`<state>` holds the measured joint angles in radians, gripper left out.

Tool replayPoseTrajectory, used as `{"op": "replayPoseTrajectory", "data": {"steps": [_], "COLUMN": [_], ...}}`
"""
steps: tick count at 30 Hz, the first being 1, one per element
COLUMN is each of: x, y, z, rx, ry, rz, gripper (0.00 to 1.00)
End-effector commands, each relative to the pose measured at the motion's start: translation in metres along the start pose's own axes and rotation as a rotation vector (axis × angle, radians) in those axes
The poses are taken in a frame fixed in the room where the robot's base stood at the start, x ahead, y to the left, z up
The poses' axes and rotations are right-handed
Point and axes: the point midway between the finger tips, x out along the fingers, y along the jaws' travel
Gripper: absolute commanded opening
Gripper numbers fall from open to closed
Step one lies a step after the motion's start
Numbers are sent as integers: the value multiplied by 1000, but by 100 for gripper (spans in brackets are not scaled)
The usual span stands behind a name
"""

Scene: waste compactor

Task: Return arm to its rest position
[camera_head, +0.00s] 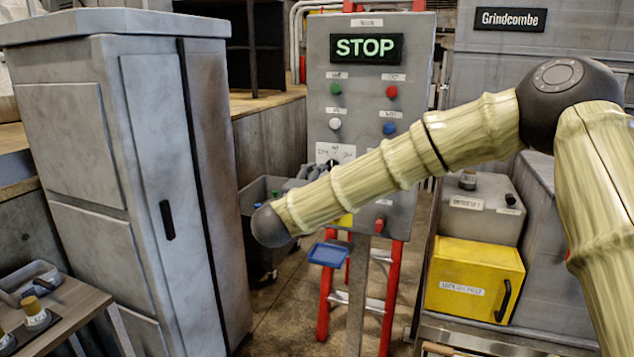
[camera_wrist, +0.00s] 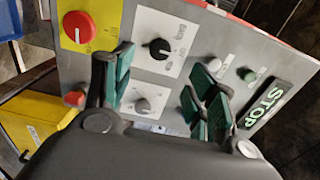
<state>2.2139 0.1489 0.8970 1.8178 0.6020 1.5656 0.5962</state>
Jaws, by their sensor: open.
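My arm crosses the head view from the right, in front of the grey control panel (camera_head: 320,110) with its lit green STOP display (camera_head: 366,48). My gripper is mostly hidden behind the arm there. In the wrist view my gripper (camera_wrist: 163,88) is open, its green-padded fingers spread apart with nothing between them. It faces the panel, where a black rotary knob (camera_wrist: 160,48) shows between the fingers and a smaller grey knob (camera_wrist: 143,106) sits beside it. A red button on a yellow plate (camera_wrist: 79,27) lies left of the fingers. I see no clear contact with the panel.
A tall grey cabinet (camera_head: 95,160) stands close on the left, with a low table (camera_head: 75,315) before it. A yellow box (camera_head: 473,280) is at the right. Red legs (camera_head: 325,300) and a blue tray (camera_head: 328,253) are below the panel. Floor shows between cabinet and stand.

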Motion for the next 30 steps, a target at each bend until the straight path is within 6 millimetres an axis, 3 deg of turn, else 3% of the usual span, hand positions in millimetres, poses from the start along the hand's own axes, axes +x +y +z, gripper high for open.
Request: {"op": "replayPoseTrajectory", "data": {"steps": [6, 8, 10, 20, 30], "x": [0, 0, -2, -33, -106], "y": [5, 16, 40, 217, 386], "z": [0, -1, -2, -30, -98], "rx": [-10, -33, -78, -438, -783], "ry": [-5, -16, -43, -264, -526], "rz": [3, 11, 29, 179, 374], "gripper": [57, 57, 57, 57, 57]}}
